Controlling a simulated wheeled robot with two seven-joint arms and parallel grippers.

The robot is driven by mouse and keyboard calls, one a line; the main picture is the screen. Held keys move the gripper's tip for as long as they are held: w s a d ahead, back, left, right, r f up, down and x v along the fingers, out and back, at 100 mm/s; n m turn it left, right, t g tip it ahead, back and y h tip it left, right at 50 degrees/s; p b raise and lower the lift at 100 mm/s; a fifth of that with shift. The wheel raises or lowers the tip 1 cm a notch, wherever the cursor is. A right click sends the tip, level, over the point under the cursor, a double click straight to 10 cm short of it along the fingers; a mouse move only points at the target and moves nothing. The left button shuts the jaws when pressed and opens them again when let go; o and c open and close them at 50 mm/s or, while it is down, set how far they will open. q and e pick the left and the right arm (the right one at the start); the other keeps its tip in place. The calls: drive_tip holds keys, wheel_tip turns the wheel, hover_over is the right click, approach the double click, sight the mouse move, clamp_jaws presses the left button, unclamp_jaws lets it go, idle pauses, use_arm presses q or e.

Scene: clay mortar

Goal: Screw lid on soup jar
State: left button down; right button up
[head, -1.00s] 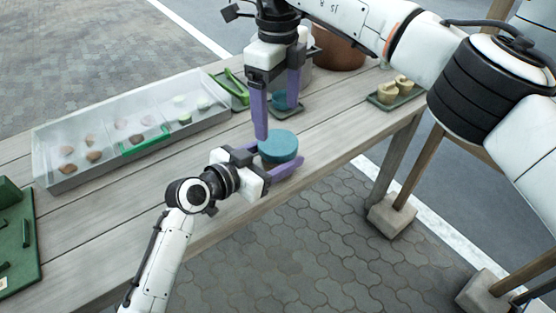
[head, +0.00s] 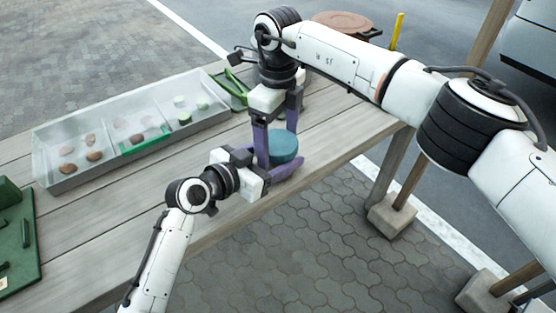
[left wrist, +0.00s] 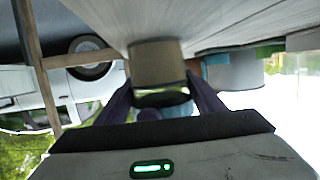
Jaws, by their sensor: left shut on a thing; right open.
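A round teal lid (head: 284,147) sits at the left gripper, near the table's front edge, and hides most of what is under it in the head view. My left gripper (head: 282,172) is shut around the body below the lid. In the left wrist view a brownish jar (left wrist: 158,62) shows between its purple fingers, with a bit of teal near its rim. My right gripper (head: 277,143) is open and points down from above. One finger is at the lid's left side and the other behind it. I cannot tell whether they touch the lid.
A clear compartment tray (head: 60,182) with small food pieces and a green clip stands at left. A green board (head: 22,235) lies at the near left. A brown round pot lid or pot (head: 343,22) stands at the back. The wooden table (head: 110,235) is bare in front of the tray.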

drive_tip(key=c, duration=1.1)
drive_tip(key=m, duration=0.6)
drive_tip(key=shift+m, duration=0.3)
drive_tip(key=o, duration=1.2)
drive_tip(key=shift+c, duration=0.2)
drive_tip(key=shift+r, duration=0.15)
wheel_tip(320, 180, up, 4)
drive_tip(key=shift+r, duration=0.1)
